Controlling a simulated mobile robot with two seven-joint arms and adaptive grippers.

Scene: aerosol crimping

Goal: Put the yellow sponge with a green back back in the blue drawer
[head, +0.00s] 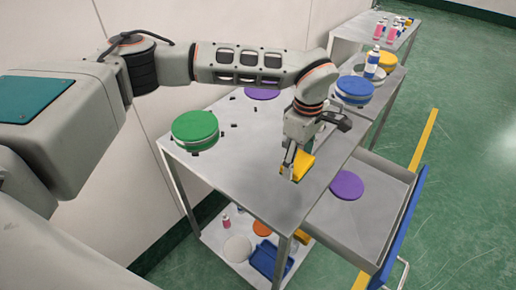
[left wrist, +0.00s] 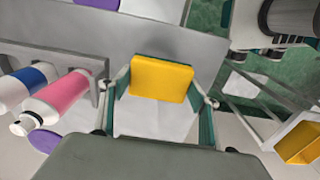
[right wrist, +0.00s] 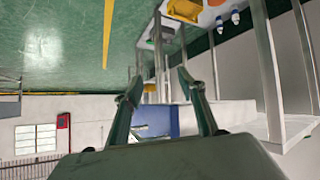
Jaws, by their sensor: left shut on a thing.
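The yellow sponge (head: 303,164) is held in my left gripper (head: 291,170) over the grey table top, near its right edge. In the left wrist view the sponge (left wrist: 160,77) sits between the two fingers, its yellow face showing; its green back is mostly hidden. The blue drawer (head: 401,222) stands pulled out at the table's right side, with a grey inside and a blue front. A purple disc (head: 346,185) lies in it. My right gripper (right wrist: 158,84) shows only in the right wrist view, with its fingers apart and nothing between them.
A green round container (head: 195,129) and a purple disc (head: 262,93) are on the table. A blue round container (head: 354,88) and a bottle stand farther back. A lower shelf holds a blue tray (head: 269,260). The drawer floor around its disc is clear.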

